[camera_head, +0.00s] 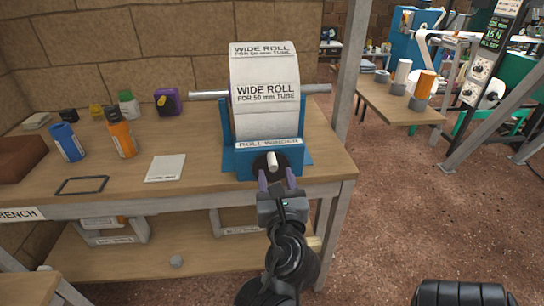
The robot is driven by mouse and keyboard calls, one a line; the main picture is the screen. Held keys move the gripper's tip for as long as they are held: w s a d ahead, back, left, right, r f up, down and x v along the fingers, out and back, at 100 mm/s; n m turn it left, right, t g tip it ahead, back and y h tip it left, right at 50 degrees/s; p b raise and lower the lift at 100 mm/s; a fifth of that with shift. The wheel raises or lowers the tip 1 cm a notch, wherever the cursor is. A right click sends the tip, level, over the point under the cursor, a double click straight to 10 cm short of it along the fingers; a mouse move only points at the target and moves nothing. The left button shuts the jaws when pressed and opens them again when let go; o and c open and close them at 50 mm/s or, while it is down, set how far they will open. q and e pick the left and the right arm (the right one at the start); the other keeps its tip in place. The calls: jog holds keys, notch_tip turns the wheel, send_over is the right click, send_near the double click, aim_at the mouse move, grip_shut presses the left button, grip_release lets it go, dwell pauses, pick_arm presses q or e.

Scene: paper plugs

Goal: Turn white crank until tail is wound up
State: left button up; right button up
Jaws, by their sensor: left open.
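A wide white paper roll (265,90), printed "WIDE ROLL FOR 50 mm TUBE", sits on a metal bar in a blue roll winder (308,158) at the bench's right end. The white crank handle (272,160) sticks out from a dark disc (258,165) on the winder's front. My left gripper (277,178) is open just in front of the disc, its two fingers either side of and slightly below the handle. I cannot tell whether they touch it. I cannot make out a separate loose tail; paper runs down the roll's front to the winder. My right gripper is out of view.
The wooden bench (205,185) holds a white pad (165,168), a dark frame (82,185), an orange bottle (121,135) and a blue bottle (67,142) to the left. A grey post (350,70) stands right of the winder.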

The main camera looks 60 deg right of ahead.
pick_arm(q)
jog(key=b+v, duration=0.1)
jog(key=v, duration=0.3)
jog(key=shift+s+a, duration=0.1)
jog(key=shift+a, duration=0.15)
dwell(0.4)
dwell(0.4)
